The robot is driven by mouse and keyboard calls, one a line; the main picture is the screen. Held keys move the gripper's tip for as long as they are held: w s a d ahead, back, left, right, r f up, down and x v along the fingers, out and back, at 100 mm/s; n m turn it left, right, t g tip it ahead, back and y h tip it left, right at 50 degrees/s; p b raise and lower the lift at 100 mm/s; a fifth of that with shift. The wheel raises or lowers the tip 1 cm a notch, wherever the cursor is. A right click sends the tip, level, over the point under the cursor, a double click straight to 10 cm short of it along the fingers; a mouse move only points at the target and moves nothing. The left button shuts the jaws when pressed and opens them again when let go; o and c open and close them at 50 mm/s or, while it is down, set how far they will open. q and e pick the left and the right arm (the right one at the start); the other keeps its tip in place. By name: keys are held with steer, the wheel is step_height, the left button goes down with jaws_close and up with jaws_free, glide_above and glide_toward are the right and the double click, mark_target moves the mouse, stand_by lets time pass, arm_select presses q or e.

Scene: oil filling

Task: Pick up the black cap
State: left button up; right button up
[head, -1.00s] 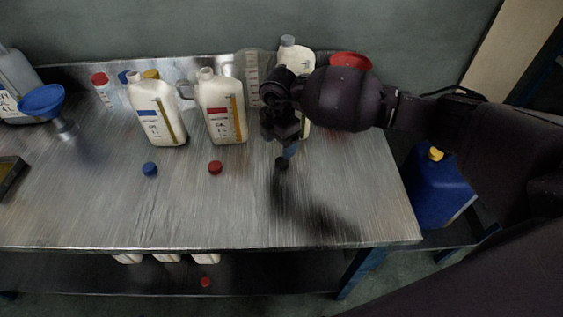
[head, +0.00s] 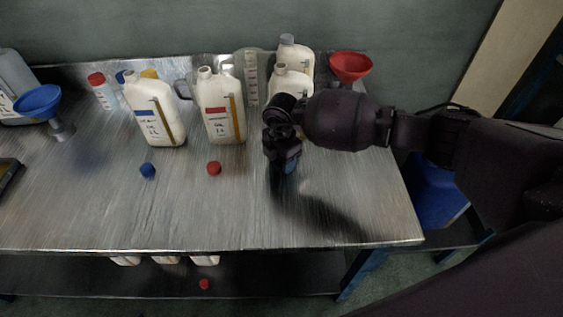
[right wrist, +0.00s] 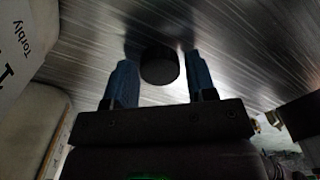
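The black cap (right wrist: 160,68) is on the metal table, between the tips of the two blue fingers of my right gripper (right wrist: 160,80) in the right wrist view. The fingers are apart, with a gap on each side of the cap. In the head view my right gripper (head: 287,168) points down at the table, and it hides the cap there. My left gripper is not in view.
White jugs (head: 155,112) (head: 222,108) stand along the back of the table (head: 200,215), and one (head: 290,85) is right behind my right gripper. A blue cap (head: 148,170) and a red cap (head: 214,168) lie to the left. The table's front is clear.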

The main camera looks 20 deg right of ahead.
steer(key=c, duration=0.6)
steer(key=shift+r, duration=0.1)
